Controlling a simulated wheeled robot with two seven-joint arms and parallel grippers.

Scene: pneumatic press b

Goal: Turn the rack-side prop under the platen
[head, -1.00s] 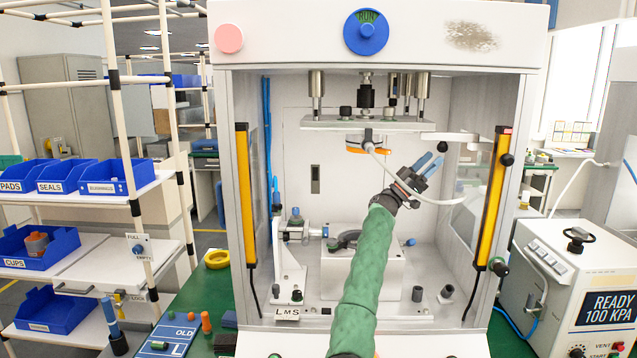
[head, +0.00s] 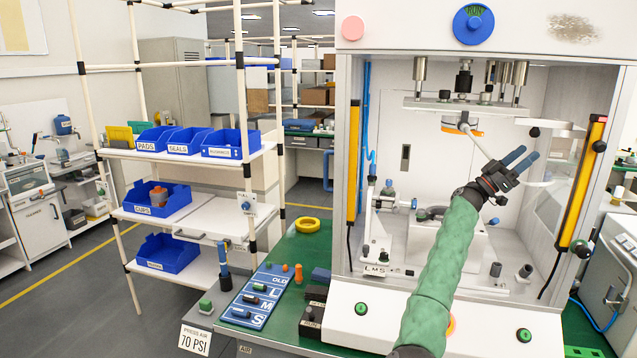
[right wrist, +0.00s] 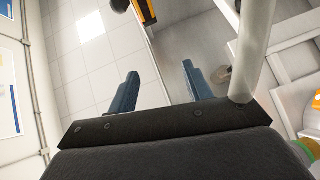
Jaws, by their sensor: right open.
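The flat platen (head: 465,107) hangs on posts in the upper part of the open press. My right gripper (head: 522,156) is open and empty inside the press, below and right of the platen, its blue fingers pointing up and right. In the right wrist view its two fingers (right wrist: 158,88) stand apart with nothing between them. A white arm (head: 560,132) with dark knobs reaches in from the right yellow column towards the platen. I cannot tell whether it is a prop, and no prop on the rack side shows clearly. My left gripper is not in view.
A white fixture block (head: 455,245) stands on the press floor, with a white bracket (head: 385,225) to its left. A pale hose curves close to my right gripper. Yellow columns (head: 354,160) flank the opening. The bin rack (head: 190,215) stands left, and a blue tray (head: 262,312) lies on the green bench.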

